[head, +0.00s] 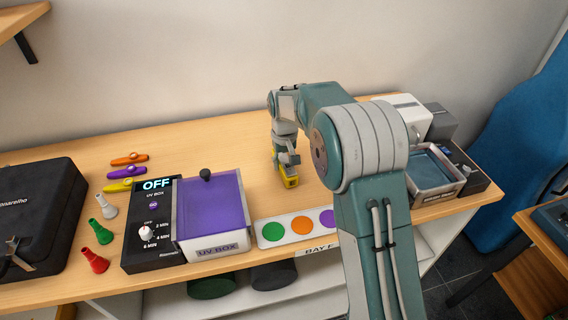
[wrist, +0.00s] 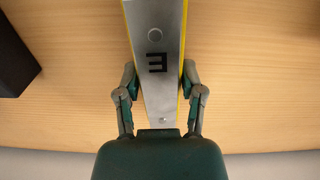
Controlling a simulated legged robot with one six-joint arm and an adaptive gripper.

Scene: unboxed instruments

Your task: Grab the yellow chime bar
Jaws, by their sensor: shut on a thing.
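The yellow chime bar (head: 288,177) is on or just above the wooden table in the head view, below my gripper (head: 286,160). In the wrist view the chime bar (wrist: 156,62) shows a grey metal top plate with a dark letter E, a round hole and yellow edges. My gripper (wrist: 158,95) has one finger on each side of the bar and is shut on it. Whether the bar touches the table is hard to tell.
The UV box (head: 211,215) with a purple lid stands left of the bar. A white strip with coloured discs (head: 273,231) lies at the table's front edge. Kazoos, small coloured cones and a black case (head: 40,215) are at the left. A grey tray (head: 433,178) is at the right.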

